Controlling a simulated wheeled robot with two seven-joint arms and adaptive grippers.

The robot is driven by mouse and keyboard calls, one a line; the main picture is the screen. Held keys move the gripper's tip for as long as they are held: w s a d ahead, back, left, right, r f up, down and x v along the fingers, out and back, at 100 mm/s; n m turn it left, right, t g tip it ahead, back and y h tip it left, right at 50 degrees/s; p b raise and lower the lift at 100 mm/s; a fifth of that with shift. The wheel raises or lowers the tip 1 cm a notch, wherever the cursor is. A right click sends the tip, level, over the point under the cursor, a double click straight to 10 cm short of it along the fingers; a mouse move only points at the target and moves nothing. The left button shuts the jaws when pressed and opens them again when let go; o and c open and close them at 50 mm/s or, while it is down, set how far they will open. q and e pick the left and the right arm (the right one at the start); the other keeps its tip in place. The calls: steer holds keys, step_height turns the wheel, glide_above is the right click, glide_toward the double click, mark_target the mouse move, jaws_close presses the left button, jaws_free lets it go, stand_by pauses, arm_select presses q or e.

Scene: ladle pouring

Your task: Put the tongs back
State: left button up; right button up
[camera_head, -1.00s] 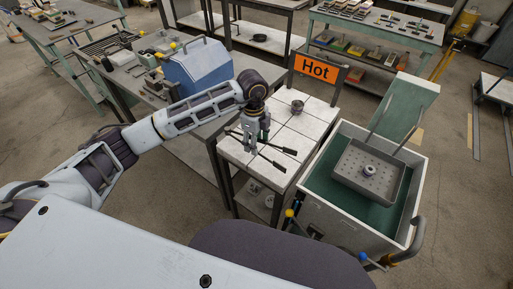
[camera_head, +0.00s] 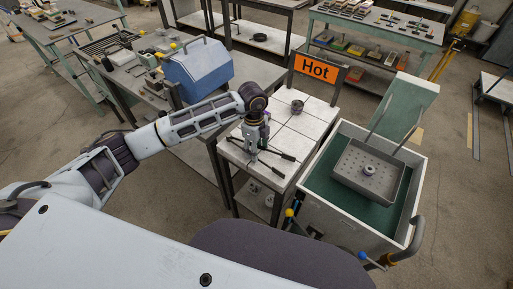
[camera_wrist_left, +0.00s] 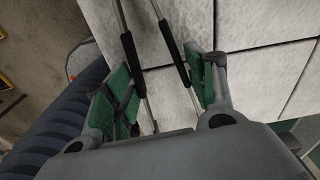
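The tongs (camera_head: 277,153) lie on the white tiled top of the small table (camera_head: 312,128). Their thin metal rods and black grips show in the left wrist view (camera_wrist_left: 168,42). My left gripper (camera_head: 253,151) points down over the tongs. In the left wrist view its green-padded fingers (camera_wrist_left: 160,90) are apart, with the black grips between them. I cannot tell whether a finger touches a grip. The gripper hides part of the tongs in the head view. My right gripper is not in view.
An orange "Hot" sign (camera_head: 318,68) stands at the table's back edge. A small dark cup (camera_head: 297,106) is on the tiles. To the right is an open box (camera_head: 320,193) with a perforated tray (camera_head: 345,160). A blue case (camera_head: 200,68) stands on the left bench.

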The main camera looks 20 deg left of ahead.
arm_select(q)
steer(key=o, duration=0.5)
steer(key=shift+o, duration=0.2)
step_height(320, 180, up, 12)
steer(key=shift+w+a+b, duration=0.15)
steer(key=shift+a+b, duration=0.25)
stand_by(0.5)
